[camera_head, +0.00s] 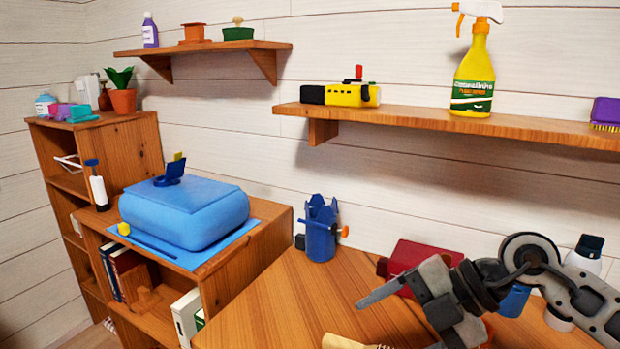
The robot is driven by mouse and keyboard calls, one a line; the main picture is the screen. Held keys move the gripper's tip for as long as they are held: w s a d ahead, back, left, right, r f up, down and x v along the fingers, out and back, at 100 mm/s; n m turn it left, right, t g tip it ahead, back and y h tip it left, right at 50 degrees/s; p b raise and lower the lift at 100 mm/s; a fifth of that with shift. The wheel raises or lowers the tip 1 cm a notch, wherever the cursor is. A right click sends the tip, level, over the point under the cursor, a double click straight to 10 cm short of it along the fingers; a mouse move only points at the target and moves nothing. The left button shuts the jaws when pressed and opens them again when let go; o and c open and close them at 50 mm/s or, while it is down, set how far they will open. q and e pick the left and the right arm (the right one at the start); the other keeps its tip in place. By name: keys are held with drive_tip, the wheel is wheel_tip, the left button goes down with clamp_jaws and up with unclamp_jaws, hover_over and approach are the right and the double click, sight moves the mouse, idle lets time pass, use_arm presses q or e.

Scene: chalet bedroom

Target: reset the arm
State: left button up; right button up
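My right arm (535,265) comes in from the right edge, low over the wooden desk. Its gripper (396,325) points left and down. One grey finger shows in full and the other is partly cut off by the bottom edge, with a wide gap between them. Nothing shows held between the fingers. My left arm and gripper are not in view.
The desk (300,300) holds a blue cup (320,230), a dark red box (412,262) behind my gripper, and a beige item (350,341) near the front. A wall shelf (430,117) with a yellow spray bottle (474,75) hangs above. Bare desk lies left of the gripper.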

drive_tip(key=s+a+r+m+t+y, duration=0.25)
drive_tip(key=a+r+t+y, duration=0.35)
drive_tip(key=a+r+y, duration=0.3)
drive_tip(key=w+d+f+m+t+h, duration=0.1)
drive_tip(key=w+d+m+t+h, duration=0.4)
drive_tip(key=d+m+t+h, duration=0.95)
wheel_tip(320, 180, down, 10)
drive_tip(key=s+d+m+g+h, duration=0.1)
drive_tip(key=d+m+g+h, duration=0.1)
drive_tip(key=m+g+h, duration=0.45)
drive_tip(key=s+d+f+m+g+y, duration=0.1)
drive_tip(key=s+f+m+g+y, duration=0.15)
drive_tip(key=s+f+g, duration=1.35)
use_arm(q)
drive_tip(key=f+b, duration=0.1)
drive_tip(key=b, duration=0.2)
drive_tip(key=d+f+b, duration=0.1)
drive_tip(key=b, duration=0.2)
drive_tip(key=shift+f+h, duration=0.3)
use_arm(e)
drive_tip(key=a+f+t+y, duration=0.1)
drive_tip(key=a+f+t, duration=0.2)
drive_tip(key=f+t, duration=0.2)
drive_tip(key=w+a+f+t+y, duration=0.1)
drive_tip(key=a+f+t+y, duration=0.1)
drive_tip(key=f+t, duration=0.4)
drive_tip(key=shift+w+a+f, duration=0.2)
drive_tip(key=shift+a+f, duration=0.2)
drive_tip(key=shift+a, duration=0.3)
